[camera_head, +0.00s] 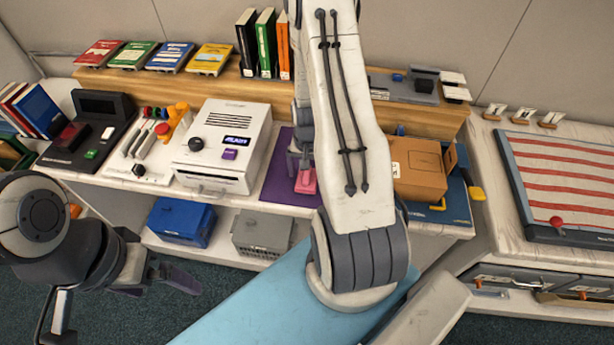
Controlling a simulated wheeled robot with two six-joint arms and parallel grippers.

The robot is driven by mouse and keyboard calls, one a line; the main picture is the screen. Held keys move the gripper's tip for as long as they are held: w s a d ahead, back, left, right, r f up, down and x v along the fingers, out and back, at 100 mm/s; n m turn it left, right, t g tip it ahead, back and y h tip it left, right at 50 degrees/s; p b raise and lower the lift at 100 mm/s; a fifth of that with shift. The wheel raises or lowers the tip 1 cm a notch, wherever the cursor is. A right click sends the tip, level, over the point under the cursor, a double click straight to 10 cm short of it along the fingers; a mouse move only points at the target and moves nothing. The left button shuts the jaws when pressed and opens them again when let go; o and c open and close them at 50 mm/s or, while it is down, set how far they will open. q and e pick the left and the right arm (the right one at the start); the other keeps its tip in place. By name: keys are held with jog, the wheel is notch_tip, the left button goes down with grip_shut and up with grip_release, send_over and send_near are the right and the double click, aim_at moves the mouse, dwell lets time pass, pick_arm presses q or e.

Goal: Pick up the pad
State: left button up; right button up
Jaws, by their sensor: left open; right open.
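A small pink item (306,182), which may be the pad, lies on a purple mat (278,188) in the middle of the worktop. My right gripper (302,166) points down right at the pink item, with its jaws open. My own forearm partly hides this gripper, and I cannot tell whether the fingers touch the item. My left gripper (158,277) is open and empty, low at the left in front of the bench, well away from the mat.
A white machine (222,147) with a knob stands left of the mat. A brown box (418,168) stands to its right. Books (262,45) stand on the wooden shelf behind. Blue (180,222) and grey (262,233) crates sit below. A striped board (562,182) lies far right.

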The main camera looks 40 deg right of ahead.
jog(key=shift+f, duration=0.35)
jog(key=shift+c, duration=0.3)
jog(key=c, duration=1.2)
jog(key=shift+o, duration=0.2)
jog(key=shift+r, duration=0.1)
